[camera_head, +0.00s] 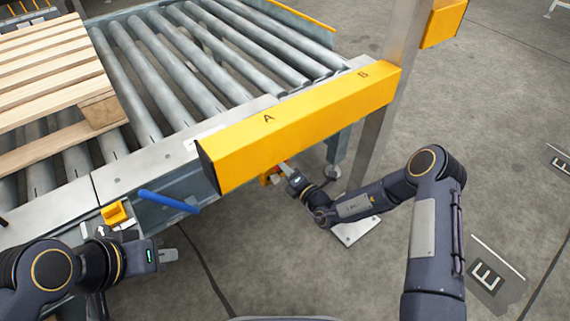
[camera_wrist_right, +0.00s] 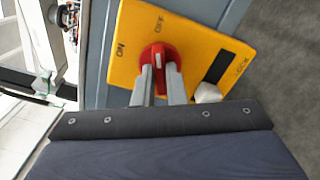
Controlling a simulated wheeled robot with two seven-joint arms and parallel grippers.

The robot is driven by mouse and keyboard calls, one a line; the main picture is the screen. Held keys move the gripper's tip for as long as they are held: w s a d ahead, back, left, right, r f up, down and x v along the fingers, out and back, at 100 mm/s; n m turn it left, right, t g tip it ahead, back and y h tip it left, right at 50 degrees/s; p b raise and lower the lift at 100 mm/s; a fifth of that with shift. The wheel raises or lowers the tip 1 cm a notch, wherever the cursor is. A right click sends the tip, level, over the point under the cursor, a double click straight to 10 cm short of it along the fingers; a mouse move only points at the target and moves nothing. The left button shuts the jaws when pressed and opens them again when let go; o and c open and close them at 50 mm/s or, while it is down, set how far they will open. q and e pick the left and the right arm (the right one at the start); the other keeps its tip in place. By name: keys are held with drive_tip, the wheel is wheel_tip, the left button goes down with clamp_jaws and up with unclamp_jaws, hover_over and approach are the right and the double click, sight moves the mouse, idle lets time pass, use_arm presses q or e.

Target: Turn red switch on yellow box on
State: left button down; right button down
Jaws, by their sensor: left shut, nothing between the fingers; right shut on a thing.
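The yellow box (camera_wrist_right: 193,42) fills the upper middle of the right wrist view, with a red rotary switch (camera_wrist_right: 158,50) on its face. An ON label is at its left, other small lettering sits above and at the lower right. My right gripper (camera_wrist_right: 160,75) is shut on the red switch, one finger on each side. In the head view my right gripper (camera_head: 283,170) reaches under the yellow beam; the yellow box (camera_head: 267,180) is mostly hidden there, and the switch is not visible. My left gripper (camera_head: 168,255) is shut and empty, at the lower left.
A yellow beam (camera_head: 300,125) marked A and B runs along the roller conveyor (camera_head: 190,75), above my right gripper. A wooden pallet (camera_head: 45,65) lies on the rollers. A blue rod (camera_head: 168,201) sticks out near my left gripper. A metal post (camera_head: 385,110) stands at right. Open floor lies in front.

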drive_tip(key=n+p, duration=0.6)
drive_tip(key=n, duration=0.7)
idle(0.5)
drive_tip(key=c, duration=1.5)
unclamp_jaws()
drive_tip(key=p+v, duration=0.2)
drive_tip(key=v, duration=0.6)
